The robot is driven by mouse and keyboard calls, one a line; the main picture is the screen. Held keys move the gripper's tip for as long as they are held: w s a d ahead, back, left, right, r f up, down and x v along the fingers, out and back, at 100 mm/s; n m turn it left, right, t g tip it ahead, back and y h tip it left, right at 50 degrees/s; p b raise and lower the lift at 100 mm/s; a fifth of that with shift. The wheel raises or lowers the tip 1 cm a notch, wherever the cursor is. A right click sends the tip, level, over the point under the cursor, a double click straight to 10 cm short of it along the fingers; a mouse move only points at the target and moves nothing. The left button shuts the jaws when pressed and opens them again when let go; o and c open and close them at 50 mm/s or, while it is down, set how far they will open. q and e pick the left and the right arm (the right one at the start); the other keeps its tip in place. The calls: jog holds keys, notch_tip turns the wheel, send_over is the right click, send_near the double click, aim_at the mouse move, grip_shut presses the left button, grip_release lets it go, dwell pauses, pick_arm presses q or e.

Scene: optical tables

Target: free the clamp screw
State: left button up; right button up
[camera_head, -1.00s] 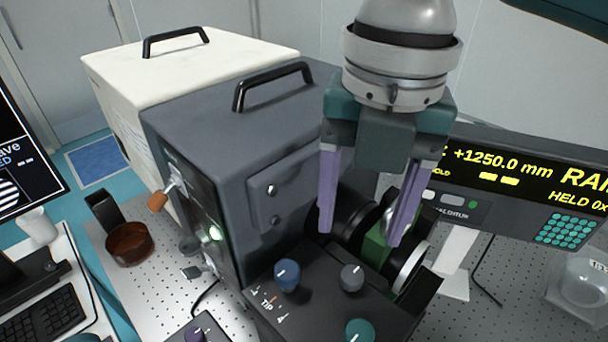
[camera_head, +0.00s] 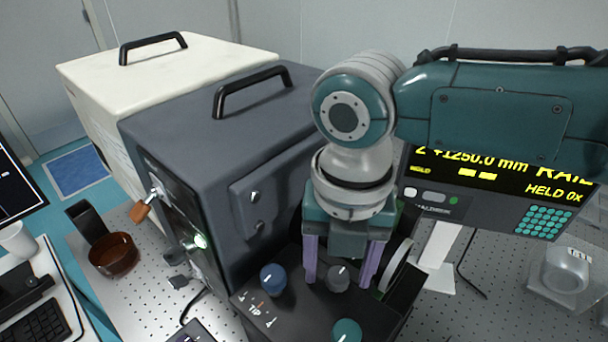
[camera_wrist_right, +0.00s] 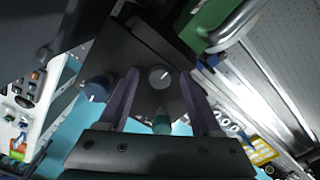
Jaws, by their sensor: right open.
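A black control box (camera_head: 262,318) carries a blue knob (camera_head: 273,279), a grey knob (camera_head: 339,279) and a teal knob (camera_head: 346,331). I cannot tell for sure which is the clamp screw. My right gripper (camera_head: 337,284), with purple fingers, points down over the box, open. Its fingers stand on either side of the grey knob in the head view. In the right wrist view the grey knob (camera_wrist_right: 160,77) lies between the fingertips, with gaps at both sides; contact is not clear. My left gripper is not in view.
A dark grey housing (camera_head: 215,120) with a handle stands left of my arm, a cream box (camera_head: 160,75) behind it. A display panel (camera_head: 480,195) is at the right. A brown bowl (camera_head: 113,254) sits on the perforated table. A round lens mount (camera_head: 398,263) is close by the right finger.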

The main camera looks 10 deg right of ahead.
grip_shut()
dwell(0.4)
